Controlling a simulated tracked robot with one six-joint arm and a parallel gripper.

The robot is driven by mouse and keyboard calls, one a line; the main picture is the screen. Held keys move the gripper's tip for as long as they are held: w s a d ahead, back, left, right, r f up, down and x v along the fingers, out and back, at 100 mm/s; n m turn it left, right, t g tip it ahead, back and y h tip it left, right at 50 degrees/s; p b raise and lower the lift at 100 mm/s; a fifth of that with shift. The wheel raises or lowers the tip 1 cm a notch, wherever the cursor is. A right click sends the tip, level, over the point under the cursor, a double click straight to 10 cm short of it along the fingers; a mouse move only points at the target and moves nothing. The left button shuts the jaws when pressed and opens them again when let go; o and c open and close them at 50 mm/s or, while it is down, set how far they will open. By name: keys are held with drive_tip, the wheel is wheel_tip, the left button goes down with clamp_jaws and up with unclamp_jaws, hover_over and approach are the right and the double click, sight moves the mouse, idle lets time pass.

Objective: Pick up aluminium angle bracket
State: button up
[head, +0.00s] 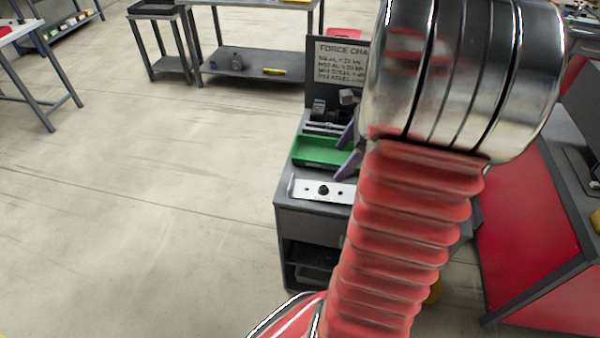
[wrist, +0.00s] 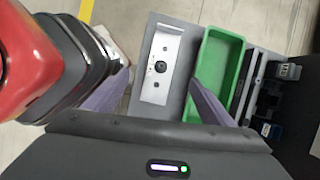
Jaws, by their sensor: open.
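In the head view the fingers (head: 348,150) show partly behind my arm, over the green tray. I cannot tell the exact height of the gripper above the bracket.
The green tray (wrist: 236,50) sits right beside the bracket in the wrist view. Dark fixtures (wrist: 285,72) stand beyond it. A sign board (head: 340,62) rises at the cabinet's back. A red-sided bench (head: 520,225) stands at right.

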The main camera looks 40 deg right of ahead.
drive_tip(key=shift+s+d+f+m, duration=0.25)
drive_tip(key=shift+d+m, duration=0.1)
drive_tip(key=shift+d, duration=0.1)
drive_tip(key=shift+s+d+f+m, duration=0.15)
drive_tip(key=shift+d+f+m, duration=0.05)
drive_tip(key=shift+d+m, duration=0.2)
hover_over(326, 188)
drive_tip(key=s+d, duration=0.1)
drive_tip(key=f, duration=0.8)
drive_tip(key=shift+s+d, duration=0.2)
drive_tip(key=shift+x, duration=2.6)
drive_tip(key=shift+s, duration=0.15)
drive_tip(key=shift+c, duration=0.3)
